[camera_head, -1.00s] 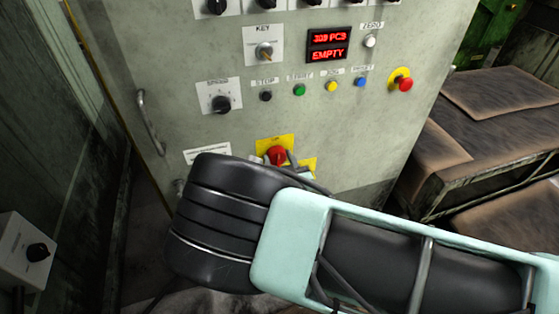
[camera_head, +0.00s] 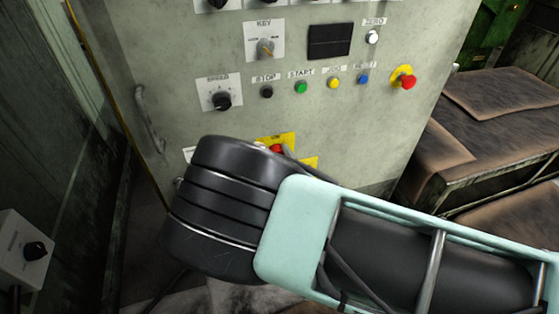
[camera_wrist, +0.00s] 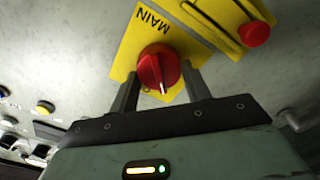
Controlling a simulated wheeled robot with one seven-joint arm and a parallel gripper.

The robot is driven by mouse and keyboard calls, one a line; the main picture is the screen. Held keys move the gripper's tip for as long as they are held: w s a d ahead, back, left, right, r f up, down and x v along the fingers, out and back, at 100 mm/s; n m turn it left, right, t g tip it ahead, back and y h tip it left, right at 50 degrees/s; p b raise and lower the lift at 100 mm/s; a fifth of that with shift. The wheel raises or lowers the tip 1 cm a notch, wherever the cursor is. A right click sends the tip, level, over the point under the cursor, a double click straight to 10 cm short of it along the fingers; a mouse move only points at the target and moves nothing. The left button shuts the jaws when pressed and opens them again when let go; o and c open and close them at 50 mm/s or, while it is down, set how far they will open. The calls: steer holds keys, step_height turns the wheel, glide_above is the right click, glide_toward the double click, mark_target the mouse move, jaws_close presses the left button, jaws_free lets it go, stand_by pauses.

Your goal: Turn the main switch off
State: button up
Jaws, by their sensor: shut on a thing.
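The main switch (camera_wrist: 158,70) is a red rotary knob with a white pointer mark, on a yellow plate (camera_wrist: 125,48) labelled MAIN. In the wrist view my gripper (camera_wrist: 160,80) has a finger on each side of the knob and is shut on it. In the head view the red knob (camera_head: 277,149) shows only in part above my arm, which hides the rest of it and most of its yellow plate (camera_head: 285,138). The display (camera_head: 329,40) on the panel is dark.
The grey panel also carries a key switch (camera_head: 265,48), a speed knob (camera_head: 221,101), small push buttons and a red emergency stop (camera_head: 405,81). A red button (camera_wrist: 255,34) on yellow sits close to the main switch. A metal handle (camera_head: 150,120) is at the left.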

steer(key=shift+a+f+n+b, duration=0.1)
steer(key=shift+n+b, duration=0.1)
steer(key=shift+n, duration=1.35)
steer(key=shift+d+f+n+b, duration=0.1)
steer(key=shift+n+b, duration=0.1)
steer(key=shift+n, duration=1.3)
steer(key=shift+a+f+n+b, duration=0.1)
steer(key=shift+n+b, duration=0.1)
steer(key=shift+n, duration=1.35)
steer(key=o, duration=1)
steer(key=shift+c, duration=0.2)
steer(key=shift+r, duration=0.1)
steer(key=v, duration=1.7)
steer(key=shift+s, duration=0.25)
